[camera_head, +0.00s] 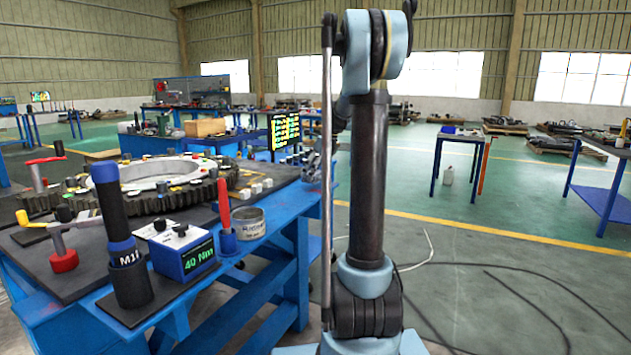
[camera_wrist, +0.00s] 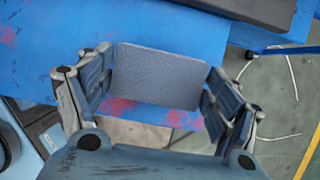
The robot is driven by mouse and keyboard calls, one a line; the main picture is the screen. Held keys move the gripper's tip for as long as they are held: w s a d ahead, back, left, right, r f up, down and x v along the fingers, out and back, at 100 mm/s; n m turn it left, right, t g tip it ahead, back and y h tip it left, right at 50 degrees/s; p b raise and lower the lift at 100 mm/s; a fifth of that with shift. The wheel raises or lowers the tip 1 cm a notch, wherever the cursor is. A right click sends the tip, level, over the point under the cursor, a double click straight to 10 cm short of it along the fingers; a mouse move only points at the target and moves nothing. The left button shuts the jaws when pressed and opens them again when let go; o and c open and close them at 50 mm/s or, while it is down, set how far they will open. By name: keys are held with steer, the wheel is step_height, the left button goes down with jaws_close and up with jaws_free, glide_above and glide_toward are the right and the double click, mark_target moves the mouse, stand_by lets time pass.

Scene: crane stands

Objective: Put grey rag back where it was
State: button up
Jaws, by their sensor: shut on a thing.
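The grey rag (camera_wrist: 158,78) shows in the wrist view as a flat, textured, roughly rectangular grey piece. My gripper (camera_wrist: 157,66) has one finger on each side of it and is shut on it. The rag is over or near the blue table surface (camera_wrist: 60,25); I cannot tell whether it touches it. In the head view I cannot make out the rag.
The blue workbench (camera_head: 262,317) at left carries a large toothed ring (camera_head: 165,203), a torque tester (camera_head: 183,250), a blue-black tool (camera_head: 112,205), a tin (camera_head: 248,224) and a red-handled tool (camera_head: 224,205). Cables (camera_head: 527,310) lie on the floor at right.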

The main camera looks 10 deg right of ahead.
steer(key=shift+f, duration=1.3)
steer(key=o, duration=1.2)
steer(key=shift+o, duration=0.2)
